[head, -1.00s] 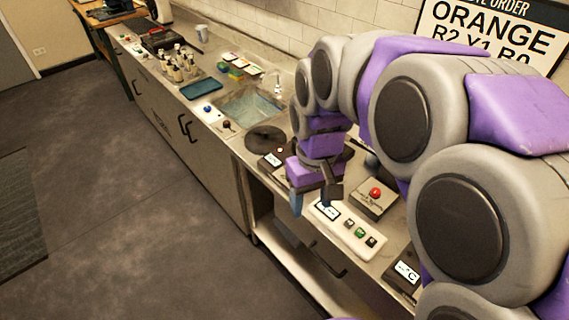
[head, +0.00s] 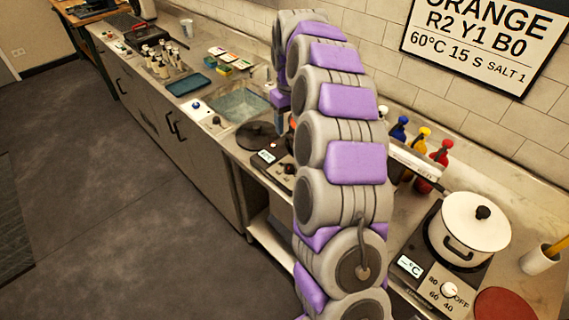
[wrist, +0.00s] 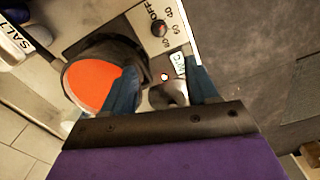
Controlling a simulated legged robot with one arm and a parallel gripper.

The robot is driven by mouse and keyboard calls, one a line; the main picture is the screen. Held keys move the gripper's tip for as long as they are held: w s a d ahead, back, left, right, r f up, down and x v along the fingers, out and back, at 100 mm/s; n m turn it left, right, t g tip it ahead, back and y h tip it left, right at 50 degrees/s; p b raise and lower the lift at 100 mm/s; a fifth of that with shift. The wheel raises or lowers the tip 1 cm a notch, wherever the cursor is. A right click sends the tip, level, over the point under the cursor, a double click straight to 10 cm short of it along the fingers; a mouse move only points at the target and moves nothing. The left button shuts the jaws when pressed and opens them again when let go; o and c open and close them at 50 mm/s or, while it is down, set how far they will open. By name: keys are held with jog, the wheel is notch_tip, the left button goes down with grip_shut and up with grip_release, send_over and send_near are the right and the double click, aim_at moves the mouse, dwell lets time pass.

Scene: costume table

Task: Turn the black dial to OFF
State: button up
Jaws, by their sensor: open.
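The black dial (head: 289,168) sits on the front of a hot plate, right of its small white display (head: 267,156). In the wrist view the dial (wrist: 158,29) is near the top, beside printed OFF, 40, 60 and 80 marks. Its pointer is too small to read. My gripper (wrist: 160,66) is open, its blue fingers apart and clear of the dial. In the head view my gripper (head: 281,112) is above the counter beyond the dial, partly hidden by my arm. An orange round surface (wrist: 92,82) in a dark rim lies beside the left finger.
A second hot plate bears a white pot (head: 470,229) and a white dial (head: 449,290). Coloured bottles (head: 422,138) stand by the wall. A dark disc (head: 258,135) and a sink (head: 237,102) lie left of my arm. A salt container (wrist: 14,40) shows at the wrist view's left.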

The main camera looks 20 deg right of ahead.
aim_at(289, 166)
notch_tip(289, 166, down, 17)
jog(key=b, duration=0.3)
jog(key=shift+d+f+b, duration=0.1)
jog(key=shift+f+b, duration=0.1)
jog(key=shift+b, duration=0.2)
jog(key=shift+c, duration=0.4)
jog(key=c, duration=1)
jog(key=shift+o, duration=0.2)
